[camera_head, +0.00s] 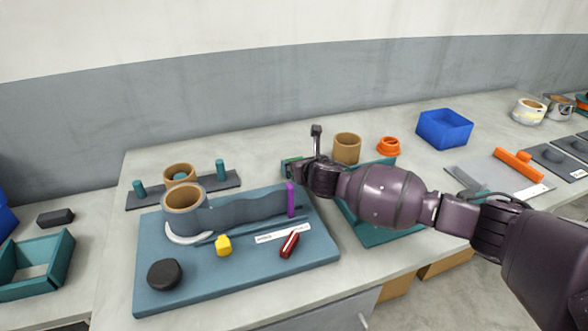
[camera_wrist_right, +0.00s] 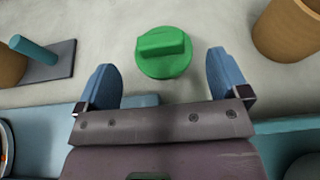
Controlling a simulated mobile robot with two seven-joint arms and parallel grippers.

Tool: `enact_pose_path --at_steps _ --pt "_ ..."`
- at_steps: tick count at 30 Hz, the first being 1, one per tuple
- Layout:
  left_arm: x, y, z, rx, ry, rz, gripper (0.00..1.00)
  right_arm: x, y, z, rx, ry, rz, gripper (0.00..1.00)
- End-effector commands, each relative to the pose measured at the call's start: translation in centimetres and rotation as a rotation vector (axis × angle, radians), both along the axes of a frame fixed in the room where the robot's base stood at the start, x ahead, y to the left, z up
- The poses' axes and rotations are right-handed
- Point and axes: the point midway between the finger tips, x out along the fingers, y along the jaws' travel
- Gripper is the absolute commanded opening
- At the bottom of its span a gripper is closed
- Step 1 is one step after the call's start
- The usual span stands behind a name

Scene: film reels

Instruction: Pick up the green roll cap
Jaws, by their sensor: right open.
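The green roll cap (camera_wrist_right: 164,54) is a round green disc with a raised grip bar. It lies on the grey counter in the right wrist view, ahead of and between my open fingers. In the head view only a small green part of the cap (camera_head: 291,163) shows beside my right gripper (camera_head: 303,163), which hides much of it. My right gripper, also in the right wrist view (camera_wrist_right: 162,80), is open with blue fingertips and nothing between them. It does not appear to touch the cap. My left gripper is not in view.
A brown roll (camera_head: 347,149) and an orange cap (camera_head: 388,146) stand right of the gripper. A blue board (camera_head: 170,290) with a film strip lies left. A pegged dark bar (camera_head: 205,190) is behind it. A blue bin (camera_head: 444,128) stands farther right.

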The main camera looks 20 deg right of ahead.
Motion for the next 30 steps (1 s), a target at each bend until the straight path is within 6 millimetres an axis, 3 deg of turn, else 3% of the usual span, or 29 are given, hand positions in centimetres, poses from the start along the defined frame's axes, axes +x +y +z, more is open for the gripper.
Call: enact_pose_path --at_steps 12,22,30 --pt "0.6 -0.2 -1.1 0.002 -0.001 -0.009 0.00 4.1 0.3 -2.4 0.002 0.003 -0.001 0.94" --pt "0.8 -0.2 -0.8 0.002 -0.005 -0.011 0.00 4.7 0.3 -2.1 0.000 -0.001 0.001 0.94" --pt "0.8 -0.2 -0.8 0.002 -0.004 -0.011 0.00 4.7 0.3 -2.2 0.000 0.000 0.001 0.54"
